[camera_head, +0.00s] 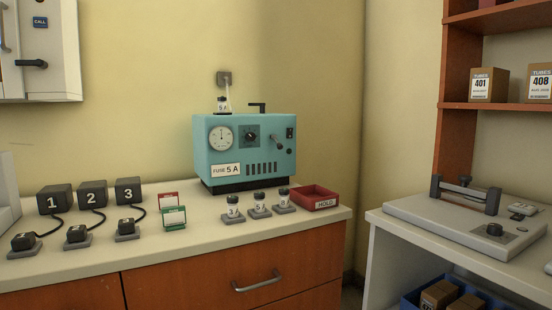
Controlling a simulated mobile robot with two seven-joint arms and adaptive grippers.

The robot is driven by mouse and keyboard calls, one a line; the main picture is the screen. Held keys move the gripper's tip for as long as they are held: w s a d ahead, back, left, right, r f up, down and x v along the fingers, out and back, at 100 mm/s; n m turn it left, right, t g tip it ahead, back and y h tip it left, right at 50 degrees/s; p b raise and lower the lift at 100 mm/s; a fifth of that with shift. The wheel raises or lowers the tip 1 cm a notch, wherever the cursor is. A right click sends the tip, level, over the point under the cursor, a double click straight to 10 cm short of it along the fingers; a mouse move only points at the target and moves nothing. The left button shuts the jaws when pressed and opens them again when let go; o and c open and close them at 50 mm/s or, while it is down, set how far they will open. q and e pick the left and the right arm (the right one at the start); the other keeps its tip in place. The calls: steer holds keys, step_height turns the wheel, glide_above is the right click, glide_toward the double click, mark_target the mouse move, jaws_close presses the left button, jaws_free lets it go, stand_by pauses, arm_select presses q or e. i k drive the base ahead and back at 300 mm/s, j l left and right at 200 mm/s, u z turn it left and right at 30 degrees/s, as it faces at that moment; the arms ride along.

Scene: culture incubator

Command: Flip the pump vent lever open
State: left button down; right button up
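A teal pump-like box (245,152) stands on a black base at the back of the left counter. Its front has a round gauge (221,138), a black dial (249,136), a "FUSE 5 A" label (226,170) and vent slots. A small lever (275,140) sits on the front right of the dial, slanting down to the right. A black bent handle (258,106) stands on top. I cannot tell for sure which of these is the vent lever, or whether it is open. Neither of my grippers is in view.
Several small labelled jars (259,203) stand before the box, with a red HOLD tray (315,197) to their right. Black numbered blocks (93,194) and red and green cards (173,209) are to the left. A grey device (465,218) is on the right table.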

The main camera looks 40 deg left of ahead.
mark_target(281, 147)
steer(key=u, duration=1.15)
steer(key=z, duration=0.1)
